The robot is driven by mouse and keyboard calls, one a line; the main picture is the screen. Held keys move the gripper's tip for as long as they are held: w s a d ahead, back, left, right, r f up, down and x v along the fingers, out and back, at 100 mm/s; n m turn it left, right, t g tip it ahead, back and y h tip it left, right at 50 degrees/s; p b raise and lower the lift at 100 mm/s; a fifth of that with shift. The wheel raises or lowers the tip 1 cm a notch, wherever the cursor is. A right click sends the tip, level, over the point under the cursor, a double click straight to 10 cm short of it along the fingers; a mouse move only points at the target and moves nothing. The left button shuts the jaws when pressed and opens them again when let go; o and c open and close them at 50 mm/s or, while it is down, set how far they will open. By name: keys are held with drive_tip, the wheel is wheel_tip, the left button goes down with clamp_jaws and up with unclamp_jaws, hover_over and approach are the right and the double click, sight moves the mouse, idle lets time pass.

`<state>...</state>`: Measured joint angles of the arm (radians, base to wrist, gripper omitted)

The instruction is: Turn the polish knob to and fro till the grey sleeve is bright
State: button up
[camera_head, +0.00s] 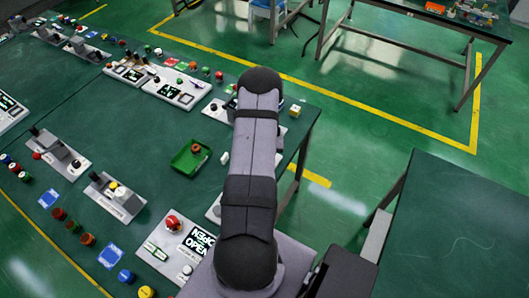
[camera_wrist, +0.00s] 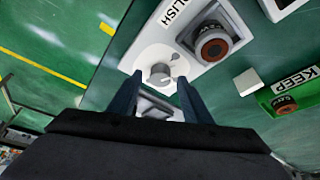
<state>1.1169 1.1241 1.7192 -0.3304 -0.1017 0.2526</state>
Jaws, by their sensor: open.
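In the wrist view, a round grey knob (camera_wrist: 160,74) sits on a white panel (camera_wrist: 150,55) beside a label ending in "LISH". My gripper (camera_wrist: 159,79) is open, its two dark fingers on either side of the knob in the picture; I cannot tell whether they touch it. A round grey part with a brown centre (camera_wrist: 213,46) sits in a holder on the same panel, right of the knob; it looks dull, and I cannot tell for sure that it is the sleeve. In the head view my arm hides the knob and my gripper.
A green tray (camera_head: 178,165) lies left of my arm; its "KEEP" label (camera_wrist: 296,87) shows in the wrist view. A small white block (camera_wrist: 248,82) lies near it. Panels with buttons and levers crowd the green table (camera_head: 110,150). Floor is free beyond its right edge.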

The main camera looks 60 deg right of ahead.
drive_tip(key=v, duration=0.7)
drive_tip(key=shift+r, duration=0.2)
drive_tip(key=shift+b, duration=0.3)
